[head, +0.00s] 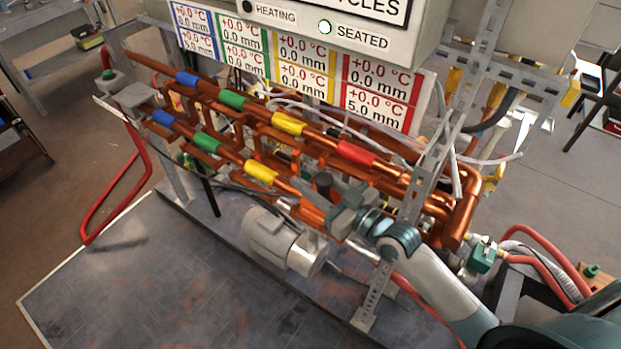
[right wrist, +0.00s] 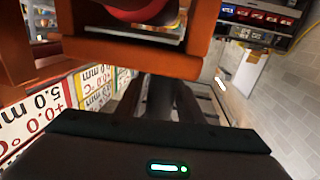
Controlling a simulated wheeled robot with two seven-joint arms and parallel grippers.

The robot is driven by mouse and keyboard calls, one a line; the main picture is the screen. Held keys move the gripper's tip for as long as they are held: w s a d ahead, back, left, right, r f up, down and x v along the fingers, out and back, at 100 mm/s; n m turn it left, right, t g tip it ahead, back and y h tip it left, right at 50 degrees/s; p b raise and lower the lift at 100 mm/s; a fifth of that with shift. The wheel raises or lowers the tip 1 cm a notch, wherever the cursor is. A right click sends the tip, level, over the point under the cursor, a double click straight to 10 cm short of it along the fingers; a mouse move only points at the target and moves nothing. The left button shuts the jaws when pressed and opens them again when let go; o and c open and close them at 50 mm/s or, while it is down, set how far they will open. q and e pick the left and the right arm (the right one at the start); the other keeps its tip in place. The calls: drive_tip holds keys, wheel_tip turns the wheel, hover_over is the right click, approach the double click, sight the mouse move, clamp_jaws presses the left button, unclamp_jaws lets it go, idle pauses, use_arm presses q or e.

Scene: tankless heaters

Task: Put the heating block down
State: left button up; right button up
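The orange-copper heating block (head: 312,216) is at the lower pipe of the rig, right of the yellow band. It also fills the upper middle of the right wrist view (right wrist: 180,62), with a round red end above it. My right gripper (head: 343,212) comes in from the lower right. Its dark fingers (right wrist: 160,100) reach to the block and appear shut around a dark grip piece; their tips are hidden. I cannot tell whether the block touches the pipe. The lower pipe's red band does not show in the head view. My left gripper is not in view.
Copper pipes (head: 290,122) with coloured bands run above a grey bench (head: 110,275). A grey motor-like cylinder (head: 283,243) and a perforated metal post (head: 378,290) stand close by. The bench's left is clear.

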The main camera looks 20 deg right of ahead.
sight(329, 193)
drive_tip(key=shift+o, duration=0.3)
drive_tip(key=shift+r, duration=0.15)
drive_tip(key=shift+s+d, duration=0.25)
drive_tip(key=shift+s, duration=0.25)
drive_tip(key=b+v, duration=0.3)
drive_tip(key=v, duration=0.6)
drive_tip(key=shift+s+d, duration=0.15)
drive_tip(key=shift+s, duration=0.15)
drive_tip(key=shift+s+d, duration=0.3)
drive_tip(key=shift+s, duration=0.25)
